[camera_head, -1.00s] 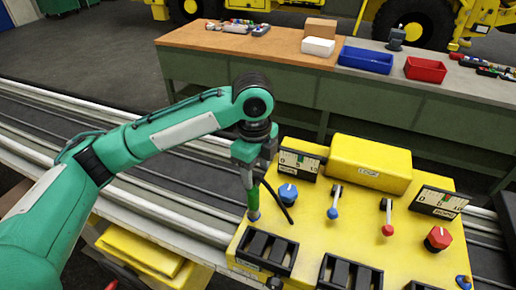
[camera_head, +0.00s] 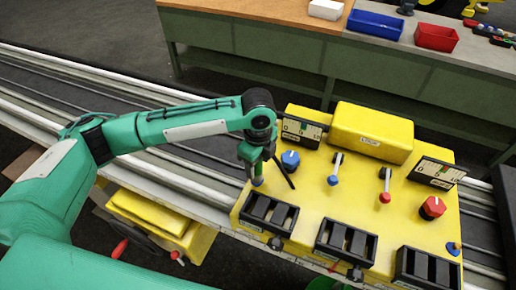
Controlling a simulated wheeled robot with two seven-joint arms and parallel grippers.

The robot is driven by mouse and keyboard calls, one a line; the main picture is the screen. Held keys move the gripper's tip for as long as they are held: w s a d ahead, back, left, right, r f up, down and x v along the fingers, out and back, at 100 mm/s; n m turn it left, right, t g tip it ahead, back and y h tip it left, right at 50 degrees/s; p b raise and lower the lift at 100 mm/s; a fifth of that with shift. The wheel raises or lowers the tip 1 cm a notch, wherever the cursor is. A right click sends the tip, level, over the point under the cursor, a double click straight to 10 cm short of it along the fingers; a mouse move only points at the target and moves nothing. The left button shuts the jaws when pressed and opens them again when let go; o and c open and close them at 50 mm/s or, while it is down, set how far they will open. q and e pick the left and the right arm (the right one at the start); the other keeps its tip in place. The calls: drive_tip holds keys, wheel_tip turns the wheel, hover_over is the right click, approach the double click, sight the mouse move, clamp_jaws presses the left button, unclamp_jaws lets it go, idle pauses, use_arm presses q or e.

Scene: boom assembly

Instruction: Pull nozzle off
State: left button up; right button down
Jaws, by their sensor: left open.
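My left gripper (camera_head: 257,176) points down over the left back part of the yellow control panel (camera_head: 300,200). It is open. A thin dark finger-like part slants out to the right of the gripper. I cannot make out which part is the nozzle. My right gripper is not in view.
The panel bears a blue knob (camera_head: 290,160), a blue-tipped lever (camera_head: 335,168), a red-tipped lever (camera_head: 385,185), a red knob (camera_head: 432,207), two gauges and black slotted blocks (camera_head: 345,240). Behind, a bench holds a blue bin (camera_head: 375,25) and a red bin (camera_head: 436,37).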

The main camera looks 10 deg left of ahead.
use_arm(q)
drive_tip(key=shift+f, duration=0.45)
clamp_jaws()
drive_tip(key=shift+r, duration=0.15)
idle(0.6)
drive_tip(key=shift+r+p, duration=0.25)
drive_tip(key=shift+p, duration=0.3)
drive_tip(key=shift+r+p, duration=2.05)
drive_tip(key=shift+p, duration=0.2)
